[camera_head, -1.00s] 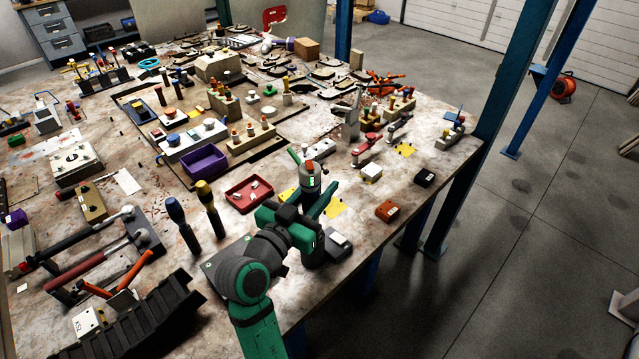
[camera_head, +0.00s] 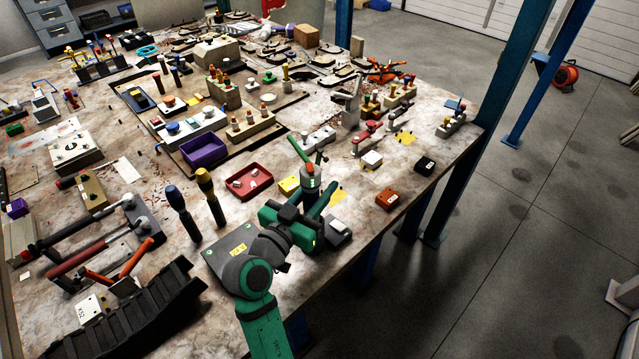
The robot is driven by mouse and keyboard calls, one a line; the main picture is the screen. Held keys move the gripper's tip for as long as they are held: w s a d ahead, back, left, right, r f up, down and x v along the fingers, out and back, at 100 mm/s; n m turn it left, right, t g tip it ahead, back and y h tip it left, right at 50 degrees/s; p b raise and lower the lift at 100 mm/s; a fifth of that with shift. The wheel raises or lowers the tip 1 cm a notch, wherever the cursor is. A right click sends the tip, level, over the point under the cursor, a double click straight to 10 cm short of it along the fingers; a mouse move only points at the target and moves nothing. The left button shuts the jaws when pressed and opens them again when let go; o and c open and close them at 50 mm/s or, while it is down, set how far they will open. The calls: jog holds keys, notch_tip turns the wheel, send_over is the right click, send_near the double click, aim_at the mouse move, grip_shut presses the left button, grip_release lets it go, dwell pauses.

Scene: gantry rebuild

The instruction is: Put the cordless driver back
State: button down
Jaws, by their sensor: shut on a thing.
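My green and black arm reaches up from the bottom of the head view over the bench's near right edge. My gripper (camera_head: 312,166) is at its end, beyond the grey wrist, over the bench just right of a red tray. I cannot pick out the cordless driver for certain anywhere on the bench.
The red tray (camera_head: 247,184) and a purple bin (camera_head: 204,151) lie left of the gripper. Two upright handled tools, blue (camera_head: 183,212) and yellow (camera_head: 211,196), stand nearer. Clamps with red handles (camera_head: 366,130) stand beyond. An orange-brown block (camera_head: 388,198) lies near the right edge.

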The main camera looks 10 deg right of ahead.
jog(key=shift+f, duration=2)
dwell(0.8)
jog(key=c, duration=1.3)
grip_release()
jog(key=shift+f, duration=0.1)
jog(key=v, duration=1)
jog(key=shift+s+a, duration=0.25)
jog(key=shift+s, duration=0.05)
